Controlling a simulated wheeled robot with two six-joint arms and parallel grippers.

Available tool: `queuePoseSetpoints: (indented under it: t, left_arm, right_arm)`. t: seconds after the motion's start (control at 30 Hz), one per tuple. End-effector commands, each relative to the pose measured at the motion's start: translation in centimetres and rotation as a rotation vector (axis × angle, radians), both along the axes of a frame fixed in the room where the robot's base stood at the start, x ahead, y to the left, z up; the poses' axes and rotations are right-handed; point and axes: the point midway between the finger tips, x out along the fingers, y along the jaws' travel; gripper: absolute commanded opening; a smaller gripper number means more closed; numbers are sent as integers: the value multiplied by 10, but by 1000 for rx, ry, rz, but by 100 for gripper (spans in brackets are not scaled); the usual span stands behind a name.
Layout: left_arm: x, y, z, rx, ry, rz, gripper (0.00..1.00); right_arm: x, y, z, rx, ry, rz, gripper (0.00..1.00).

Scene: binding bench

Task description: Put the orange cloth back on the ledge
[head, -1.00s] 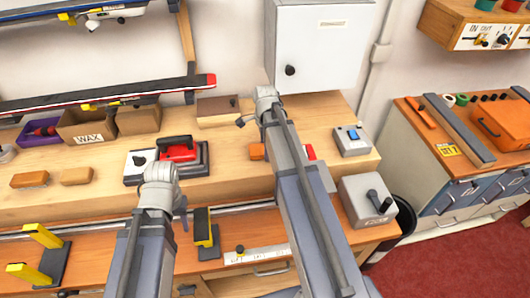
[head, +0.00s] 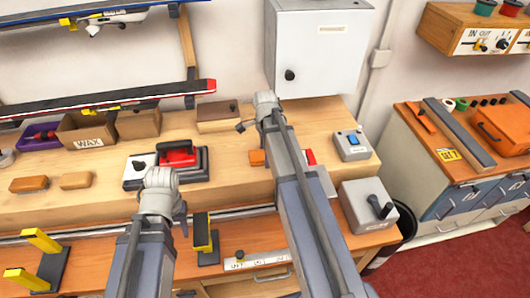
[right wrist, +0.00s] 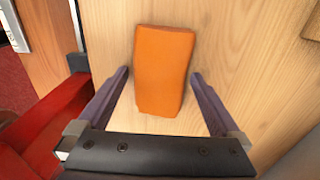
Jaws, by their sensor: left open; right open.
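The orange cloth (right wrist: 163,70) lies as a folded block on pale wood in the right wrist view. It also shows in the head view (head: 256,157), on the raised wooden ledge (head: 225,185), partly behind my right arm. My right gripper (right wrist: 160,95) is open, with one finger on each side of the cloth and a gap on both sides. Its jaws are hidden behind my arm in the head view. My left gripper (head: 182,215) is low at the front of the bench, open, mostly hidden by its own arm.
A red-and-black tool (head: 178,158) stands on the ledge left of the cloth. A small red object (head: 309,157) is just right of my right arm. A grey box with a lever (head: 368,205) stands at the bench's right end. Yellow-and-black clamps (head: 203,238) line the front.

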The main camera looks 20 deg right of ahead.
Motion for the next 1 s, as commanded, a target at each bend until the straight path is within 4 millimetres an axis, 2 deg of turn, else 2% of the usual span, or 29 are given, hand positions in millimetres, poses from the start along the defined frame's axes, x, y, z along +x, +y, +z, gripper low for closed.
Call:
queuePoseSetpoints:
  t: [0.27, 0.8, 1.0]
  left_arm:
    - [0, 0, 30, 0, 0, 0, 45]
    - [0, 0, 109, -1, 0, 1, 45]
    - [0, 0, 121, -1, 0, 5, 45]
  right_arm:
    - [0, 0, 30, 0, 0, 0, 100]
    - [0, 0, 109, 0, 0, 0, 100]
    - [0, 0, 121, 0, 0, 0, 100]
